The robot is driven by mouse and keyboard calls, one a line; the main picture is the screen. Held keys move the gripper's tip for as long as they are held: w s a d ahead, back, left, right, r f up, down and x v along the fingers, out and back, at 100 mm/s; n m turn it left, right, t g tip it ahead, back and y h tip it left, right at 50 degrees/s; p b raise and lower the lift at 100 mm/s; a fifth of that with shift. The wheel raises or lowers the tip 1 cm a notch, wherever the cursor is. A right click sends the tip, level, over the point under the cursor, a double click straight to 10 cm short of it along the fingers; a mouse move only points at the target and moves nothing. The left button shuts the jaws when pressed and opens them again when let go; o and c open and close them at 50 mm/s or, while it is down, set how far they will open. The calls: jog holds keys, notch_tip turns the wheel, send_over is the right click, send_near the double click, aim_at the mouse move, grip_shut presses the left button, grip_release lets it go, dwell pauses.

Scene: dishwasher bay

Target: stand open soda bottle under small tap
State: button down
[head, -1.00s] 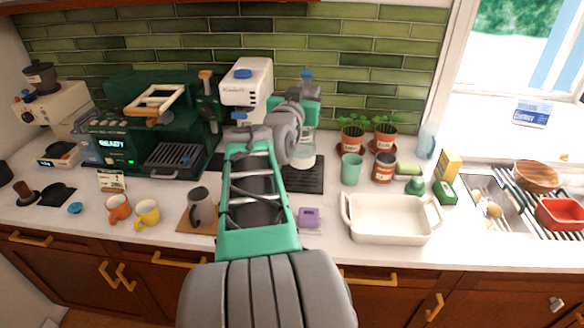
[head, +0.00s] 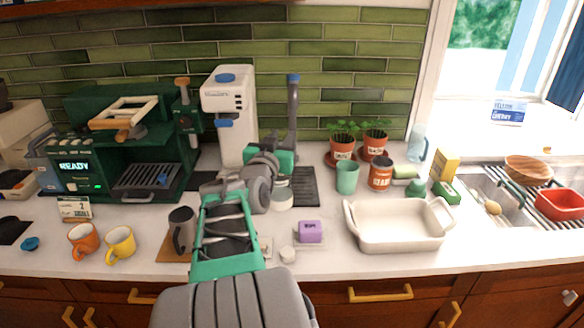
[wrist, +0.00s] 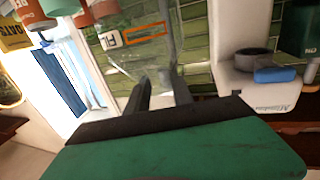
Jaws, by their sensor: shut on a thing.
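My gripper (head: 268,160) is over the black ribbed drip tray (head: 303,186) in the head view, shut on the clear soda bottle. Only the bottle's pale bottom (head: 282,201) shows below the gripper there; my arm hides much of it. In the wrist view the two dark fingers of my gripper (wrist: 162,85) meet the see-through bottle (wrist: 165,45), blurred against the green tiles. I cannot tell whether its base touches the tray. A slim grey post with a blue top (head: 293,100), seemingly the small tap, stands just behind and right of my gripper.
A white machine with blue knobs (head: 228,100) stands close to the left, beside a green coffee machine (head: 130,140). A purple block (head: 310,231) lies in front.

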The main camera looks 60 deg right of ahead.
jog(key=f+p+x, duration=0.3)
jog(key=p+x, duration=0.3)
jog(key=x, duration=1.1)
jog(key=shift+d, duration=0.2)
jog(key=shift+w+f, duration=0.1)
jog(key=shift+f, duration=0.05)
jog(key=shift+f, duration=0.15)
jog(key=c, duration=1.1)
grip_release()
